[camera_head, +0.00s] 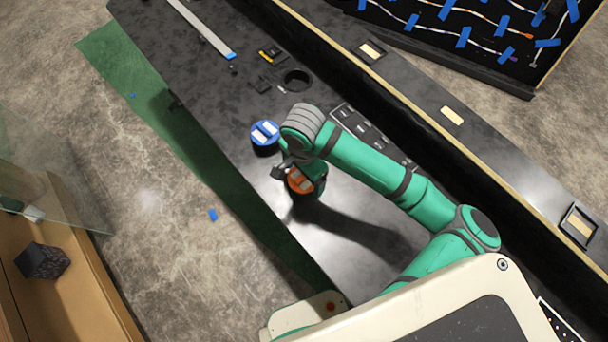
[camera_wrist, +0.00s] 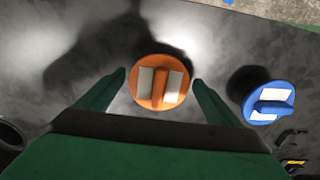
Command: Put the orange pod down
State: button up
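The orange pod (camera_head: 301,181) has a round orange top with two pale pads beside a raised middle bar. It appears to stand upright on the dark console top (camera_head: 345,215), next to my gripper (camera_head: 288,172). In the wrist view, the orange pod (camera_wrist: 160,82) lies between my two spread fingers (camera_wrist: 160,80). A narrow gap shows on each side of its top, and the middle bar is not pinched. The pod's lower part is mostly hidden.
A blue pod (camera_head: 265,133) stands close by, behind and left of the orange one; it also shows in the wrist view (camera_wrist: 269,103). An empty round hole (camera_head: 297,79) and a panel of slots (camera_head: 365,130) lie farther back. Bare console surrounds the pod's front.

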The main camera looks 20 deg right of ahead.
jog(key=shift+w+r, duration=0.2)
jog(key=shift+r, duration=0.25)
jog(key=r, duration=1)
jog(key=shift+s+d, duration=0.1)
jog(key=shift+s, duration=0.1)
jog(key=shift+r, duration=0.7)
